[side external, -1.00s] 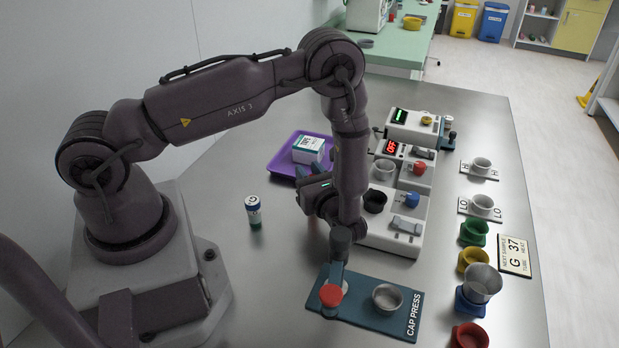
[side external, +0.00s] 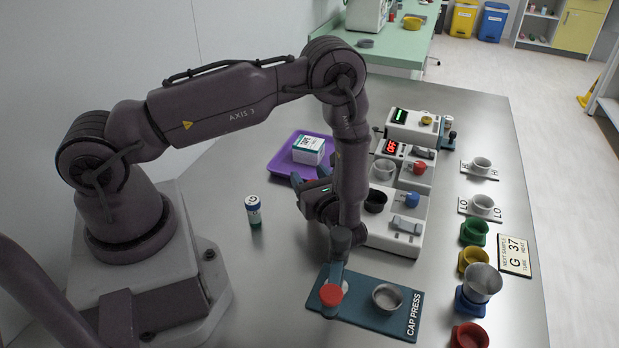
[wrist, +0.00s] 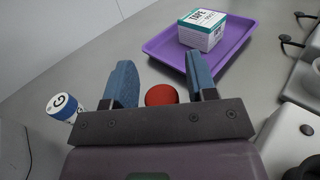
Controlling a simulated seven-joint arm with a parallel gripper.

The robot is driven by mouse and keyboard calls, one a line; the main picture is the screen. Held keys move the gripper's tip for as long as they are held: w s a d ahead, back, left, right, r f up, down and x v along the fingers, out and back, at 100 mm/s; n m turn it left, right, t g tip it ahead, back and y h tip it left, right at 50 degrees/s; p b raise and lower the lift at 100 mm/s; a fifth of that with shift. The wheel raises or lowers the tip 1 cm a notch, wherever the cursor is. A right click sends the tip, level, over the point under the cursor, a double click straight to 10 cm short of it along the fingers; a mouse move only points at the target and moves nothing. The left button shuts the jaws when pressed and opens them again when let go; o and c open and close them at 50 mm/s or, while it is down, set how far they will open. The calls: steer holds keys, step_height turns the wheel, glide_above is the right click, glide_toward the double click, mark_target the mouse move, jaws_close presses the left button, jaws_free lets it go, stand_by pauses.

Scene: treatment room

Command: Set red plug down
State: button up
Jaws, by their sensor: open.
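The red plug (wrist: 161,95) shows in the wrist view as a round red top between my two blue fingers, over the grey table (wrist: 95,58). A narrow gap shows on each side of it. My gripper (wrist: 160,65) is open around the plug and does not hold it. In the side view my gripper (side external: 311,180) is low over the table, between the white-and-blue vial and the white device.
A purple tray (side external: 277,167) with a tape box (side external: 308,150) lies just beyond the gripper. The vial (side external: 253,211) stands left; it also shows in the wrist view (wrist: 62,107). The white device (side external: 400,240) is close right. The cap press (side external: 355,317) with its red knob (side external: 331,295) is in front.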

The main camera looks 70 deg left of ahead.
steer(key=d, duration=0.3)
steer(key=shift+d, duration=0.1)
steer(key=r, duration=0.7)
steer(key=shift+a+r, duration=0.1)
steer(key=shift+a, duration=0.15)
steer(key=s+d+r+n+t+h, duration=0.2)
steer(key=s+d+r+n+h, duration=0.2)
steer(key=r+n+h, duration=0.5)
steer(key=s+d+r+n+t+h, duration=0.3)
steer(key=s+r+n+h, duration=0.6)
steer(key=r, duration=0.4)
steer(key=shift+s+d+t, duration=0.2)
steer(key=shift+d+t, duration=0.1)
steer(key=shift+d, duration=0.35)
